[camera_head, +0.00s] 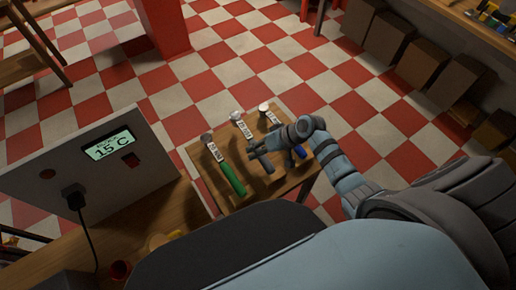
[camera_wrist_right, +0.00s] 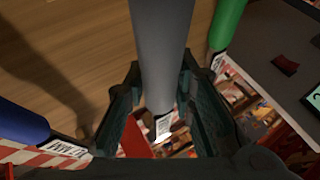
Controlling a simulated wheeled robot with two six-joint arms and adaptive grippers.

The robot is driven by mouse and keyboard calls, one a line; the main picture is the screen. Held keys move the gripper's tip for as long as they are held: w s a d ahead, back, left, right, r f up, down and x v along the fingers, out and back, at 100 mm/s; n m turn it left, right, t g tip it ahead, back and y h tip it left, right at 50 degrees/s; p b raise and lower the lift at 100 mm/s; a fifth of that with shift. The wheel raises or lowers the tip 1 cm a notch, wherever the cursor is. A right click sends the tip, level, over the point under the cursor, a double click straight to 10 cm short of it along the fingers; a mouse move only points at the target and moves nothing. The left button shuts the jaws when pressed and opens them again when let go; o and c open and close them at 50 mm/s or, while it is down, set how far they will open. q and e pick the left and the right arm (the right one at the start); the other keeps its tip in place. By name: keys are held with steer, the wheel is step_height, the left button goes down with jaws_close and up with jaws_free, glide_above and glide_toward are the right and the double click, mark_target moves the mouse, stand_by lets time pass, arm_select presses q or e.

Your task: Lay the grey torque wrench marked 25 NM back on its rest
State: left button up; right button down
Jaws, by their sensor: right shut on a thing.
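The grey torque wrench (camera_wrist_right: 162,45) lies between the fingers of my right gripper (camera_wrist_right: 160,105), which is shut on its grey handle. Its white label (camera_wrist_right: 163,126) shows beyond the fingers, too small to read. In the head view, the wrench's pale head and label (camera_head: 241,124) point away from me over a small wooden table. My right gripper (camera_head: 257,147) comes in from the right and covers part of the handle. I cannot tell whether the wrench touches its rest, which is hidden. My left gripper is not in view.
A green-handled wrench (camera_head: 232,179) lies left of the grey one, and a blue-handled wrench (camera_head: 299,152) lies right, close to my arm. Checkered floor lies beyond the small table (camera_head: 204,180).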

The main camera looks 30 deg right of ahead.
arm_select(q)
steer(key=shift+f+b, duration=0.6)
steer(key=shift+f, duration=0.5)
arm_select(e)
steer(key=shift+w+f, duration=0.1)
steer(key=shift+f, duration=1.25)
steer(key=shift+f, duration=0.3)
steer(key=c, duration=1.3)
jaws_free()
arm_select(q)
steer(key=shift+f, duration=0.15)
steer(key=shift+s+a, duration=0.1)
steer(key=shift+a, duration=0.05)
